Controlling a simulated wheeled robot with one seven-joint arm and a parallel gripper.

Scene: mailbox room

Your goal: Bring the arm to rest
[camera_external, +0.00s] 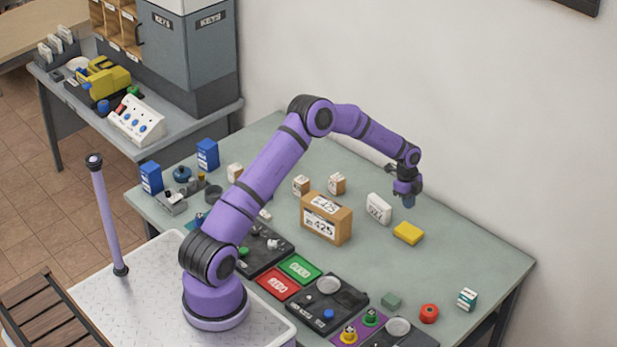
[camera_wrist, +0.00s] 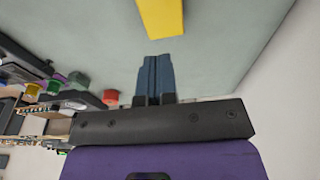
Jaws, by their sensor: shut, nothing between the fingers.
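My purple arm reaches from its base over the grey-green table (camera_external: 455,265). My gripper (camera_external: 408,202) hangs above the far right part of the table, pointing down, near the wall. In the wrist view my gripper (camera_wrist: 155,75) has its two blue fingers together, with nothing between them. A yellow block (camera_external: 408,233) lies on the table just below and in front of the gripper. It also shows in the wrist view (camera_wrist: 160,17), beyond the fingertips and apart from them.
A white box (camera_external: 378,208) and a cardboard box (camera_external: 326,219) stand left of the gripper. A red round piece (camera_external: 429,313), a green block (camera_external: 391,301) and dark control panels line the front edge. The wall (camera_external: 450,110) rises behind.

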